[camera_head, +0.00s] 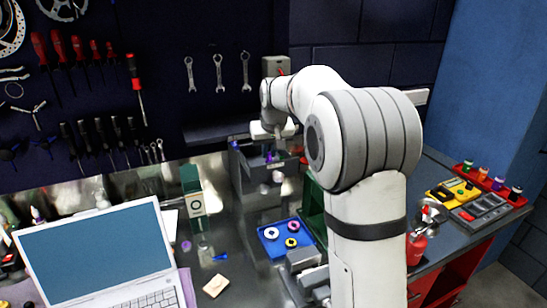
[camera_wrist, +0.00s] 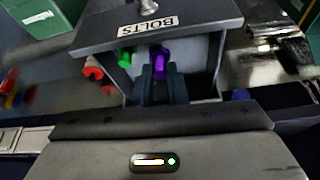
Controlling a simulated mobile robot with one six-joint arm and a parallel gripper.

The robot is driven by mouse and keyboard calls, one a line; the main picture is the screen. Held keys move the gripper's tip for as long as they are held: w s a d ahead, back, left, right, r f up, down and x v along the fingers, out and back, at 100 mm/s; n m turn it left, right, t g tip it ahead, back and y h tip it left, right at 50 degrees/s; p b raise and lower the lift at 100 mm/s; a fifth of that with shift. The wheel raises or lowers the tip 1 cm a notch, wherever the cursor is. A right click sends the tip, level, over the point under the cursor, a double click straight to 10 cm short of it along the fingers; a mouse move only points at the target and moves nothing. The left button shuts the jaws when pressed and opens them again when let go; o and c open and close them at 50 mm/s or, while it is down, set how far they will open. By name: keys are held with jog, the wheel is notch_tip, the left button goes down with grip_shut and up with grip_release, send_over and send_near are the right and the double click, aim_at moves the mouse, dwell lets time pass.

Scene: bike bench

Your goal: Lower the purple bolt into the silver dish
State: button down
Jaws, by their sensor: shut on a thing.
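The purple bolt (camera_wrist: 161,58) is between the fingertips of my gripper (camera_wrist: 158,78) in the wrist view, and the jaws are shut on it. It is over or inside an open grey drawer (camera_wrist: 204,72) labelled BOLTS; I cannot tell whether it touches the drawer floor. In the head view my gripper (camera_head: 272,146) is at the grey drawer unit by the back wall, with a small purple spot below it. I cannot make out the silver dish for certain in either view.
A green bolt (camera_wrist: 125,58) lies beside the purple one, and a red bolt (camera_wrist: 94,73) is to the left. My arm hides part of the bench.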

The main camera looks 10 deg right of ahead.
aim_at(270, 154)
notch_tip(270, 154, up, 7)
jog(key=shift+f, duration=0.15)
jog(key=shift+d+r, duration=0.15)
jog(key=shift+r, duration=0.2)
jog(key=s+d+f+b, duration=0.1)
jog(key=s+d+f, duration=0.1)
jog(key=d, duration=0.7)
jog(key=s+d+f, duration=0.1)
jog(key=s+d, duration=0.2)
jog(key=d, duration=0.6)
jog(key=s+d+f+b, duration=0.1)
jog(key=s+d+f, duration=0.1)
jog(key=d, duration=0.7)
jog(key=s+d+f, duration=0.2)
jog(key=d+f, duration=0.2)
jog(key=d, duration=0.4)
jog(key=s+d+f+p, duration=0.1)
jog(key=d+f, duration=0.3)
jog(key=d, duration=0.5)
jog(key=s+d+f, duration=0.3)
jog(key=d+f, duration=0.2)
jog(key=d, duration=0.3)
jog(key=shift+s+d+p, duration=0.3)
jog(key=shift+d, duration=0.1)
jog(key=shift+f, duration=0.1)
jog(key=shift+f+b, duration=0.85)
jog(key=shift+f, duration=0.3)
jog(key=shift+f+b, duration=1.35)
jog(key=shift+f, duration=0.55)
